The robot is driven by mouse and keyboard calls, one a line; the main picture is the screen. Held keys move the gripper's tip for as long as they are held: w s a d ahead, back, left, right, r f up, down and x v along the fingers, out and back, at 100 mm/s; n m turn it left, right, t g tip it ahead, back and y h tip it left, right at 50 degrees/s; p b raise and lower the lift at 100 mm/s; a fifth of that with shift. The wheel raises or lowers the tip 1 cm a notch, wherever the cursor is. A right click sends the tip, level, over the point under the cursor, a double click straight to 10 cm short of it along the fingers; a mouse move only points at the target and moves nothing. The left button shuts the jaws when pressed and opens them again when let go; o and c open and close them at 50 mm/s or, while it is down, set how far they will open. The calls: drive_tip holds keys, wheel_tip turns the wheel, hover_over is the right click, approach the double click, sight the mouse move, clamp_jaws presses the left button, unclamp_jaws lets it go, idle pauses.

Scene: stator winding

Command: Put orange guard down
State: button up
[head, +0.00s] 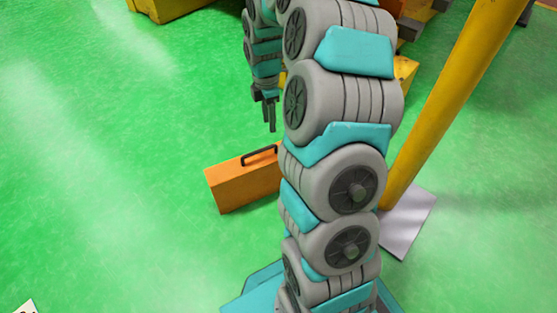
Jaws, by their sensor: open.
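The orange guard (243,183) is a box-like piece with a dark handle (259,155) on its top. It rests on the green floor, left of my arm, and my arm hides its right end. My gripper (270,117) points down above the guard's handle, apart from it. Its jaws are open and empty.
A yellow slanted post (453,95) with a grey base plate (408,221) stands to the right of my arm. Yellow structures show at the top left (165,8) and behind my arm.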

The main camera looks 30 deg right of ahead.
drive_tip(key=s+a+r+m, duration=0.4)
drive_tip(key=s+a+r, duration=0.1)
drive_tip(key=s, duration=0.3)
drive_tip(key=s+a+r+m, duration=0.4)
drive_tip(key=s+a, duration=0.1)
drive_tip(key=s, duration=0.2)
drive_tip(key=s+a+m, duration=0.2)
drive_tip(key=s+m, duration=0.2)
drive_tip(key=s, duration=0.5)
drive_tip(key=s+a+r+m, duration=0.1)
drive_tip(key=s+m, duration=0.4)
drive_tip(key=s, duration=0.4)
drive_tip(key=shift+a+r+g, duration=0.25)
drive_tip(key=shift+a+g, duration=0.1)
drive_tip(key=shift+g, duration=0.05)
